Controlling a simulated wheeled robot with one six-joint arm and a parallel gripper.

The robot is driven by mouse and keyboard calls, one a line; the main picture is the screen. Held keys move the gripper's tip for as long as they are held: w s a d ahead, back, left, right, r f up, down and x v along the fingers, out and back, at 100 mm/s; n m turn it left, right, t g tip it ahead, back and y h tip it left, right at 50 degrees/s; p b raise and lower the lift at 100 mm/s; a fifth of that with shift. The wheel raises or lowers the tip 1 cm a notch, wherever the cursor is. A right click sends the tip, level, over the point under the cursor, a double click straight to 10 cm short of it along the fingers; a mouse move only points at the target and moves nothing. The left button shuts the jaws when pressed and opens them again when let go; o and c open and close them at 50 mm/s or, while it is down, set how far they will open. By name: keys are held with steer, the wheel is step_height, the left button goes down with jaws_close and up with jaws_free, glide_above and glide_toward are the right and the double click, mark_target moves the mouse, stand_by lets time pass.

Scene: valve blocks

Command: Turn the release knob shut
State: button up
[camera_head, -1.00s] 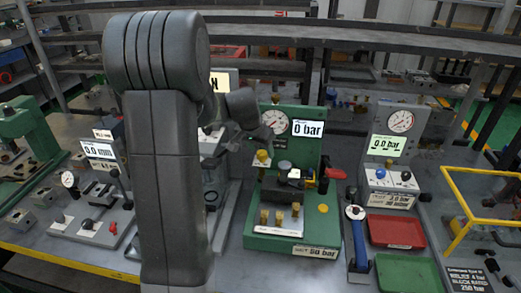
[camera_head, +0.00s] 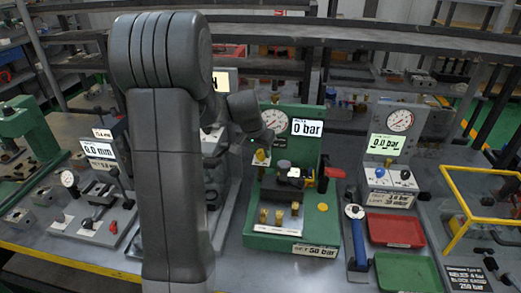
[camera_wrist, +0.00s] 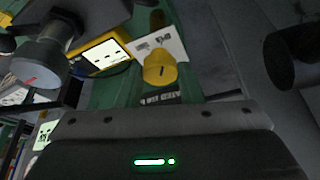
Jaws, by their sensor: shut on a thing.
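The release knob appears to be the small yellow knob (camera_head: 261,156) on the green rig (camera_head: 318,228), left of its gauge and display. In the wrist view the yellow knob (camera_wrist: 160,68) has a dark mark on its face and stands right in front of my gripper body (camera_wrist: 160,122). My gripper (camera_head: 263,147) reaches the knob from above and is shut on it. Its fingertips are small and dark in the head view and do not show clearly in the wrist view. The rig's display (camera_head: 308,126) reads 0 bar, with a round gauge (camera_head: 274,121) beside it.
A blue-handled tool (camera_head: 359,240), a red tray (camera_head: 396,230) and a green tray (camera_head: 406,273) lie to the right. My arm hides part of the left side.

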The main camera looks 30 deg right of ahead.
steer(key=n+t+p, duration=0.1)
steer(key=n, duration=0.2)
steer(key=shift+s+d+y, duration=0.15)
steer(key=shift+y, duration=0.25)
steer(key=n+y, duration=0.1)
steer(key=n, duration=0.2)
steer(key=shift+d+t, duration=0.1)
steer(key=shift+t, duration=0.2)
steer(key=n+b, duration=0.1)
steer(key=n, duration=0.1)
steer(key=n+y+b, duration=0.1)
steer(key=n, duration=0.1)
steer(key=shift+d+f+t+y, duration=0.1)
steer(key=shift+d+t+y, duration=0.05)
steer(key=shift+t+y, duration=0.15)
steer(key=shift+s+n+y+b, duration=0.1)
steer(key=shift+n+y+b, duration=0.7)
steer(key=shift+n, duration=0.9)
steer(key=o, duration=1)
steer(key=shift+c, duration=0.2)
steer(key=a+b+v, duration=0.1)
steer(key=v, duration=1.3)
steer(key=shift+d, duration=0.35)
